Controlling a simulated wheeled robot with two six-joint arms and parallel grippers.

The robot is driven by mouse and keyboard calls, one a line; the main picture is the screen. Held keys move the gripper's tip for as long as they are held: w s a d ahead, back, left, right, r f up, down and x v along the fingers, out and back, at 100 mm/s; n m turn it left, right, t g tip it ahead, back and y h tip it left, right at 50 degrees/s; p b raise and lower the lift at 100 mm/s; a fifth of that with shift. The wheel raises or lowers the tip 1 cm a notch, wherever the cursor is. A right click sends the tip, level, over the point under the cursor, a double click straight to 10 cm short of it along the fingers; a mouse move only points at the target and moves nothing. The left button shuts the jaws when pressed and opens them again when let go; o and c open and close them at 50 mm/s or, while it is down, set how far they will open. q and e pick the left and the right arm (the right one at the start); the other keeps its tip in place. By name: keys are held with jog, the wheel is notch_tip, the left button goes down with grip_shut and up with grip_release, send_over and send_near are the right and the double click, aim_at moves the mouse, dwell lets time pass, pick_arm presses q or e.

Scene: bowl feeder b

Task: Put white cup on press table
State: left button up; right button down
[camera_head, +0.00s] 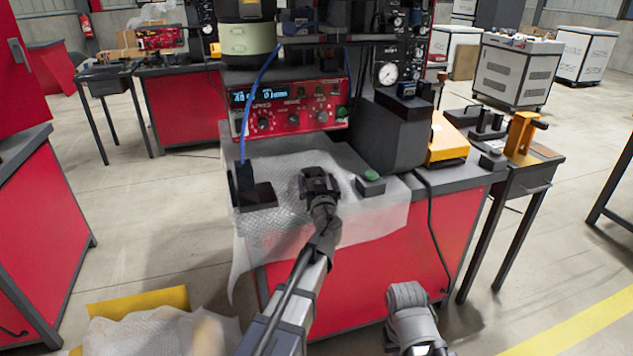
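The press table is a red-sided bench with a dark top (462,181), partly covered by a translucent bubble-wrap sheet (275,225). My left gripper (318,183) is over the sheet, in front of the red control unit. It is dark and seen from behind, so I cannot tell whether its fingers are open or shut, or whether they hold anything. I cannot make out a white cup; the gripper may hide it. My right arm shows at the bottom right of centre, in front of the bench, but its gripper does not show.
A red control unit (291,107) with a lit display stands at the back. A black block with a blue cable (246,120) is left of my gripper. A green-button box (371,184) is close on its right. A yellow-edged, wrap-filled container (138,302) is at lower left.

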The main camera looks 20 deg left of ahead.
pick_arm(q)
jog(key=shift+r, duration=0.2)
jog(key=v, duration=1.2)
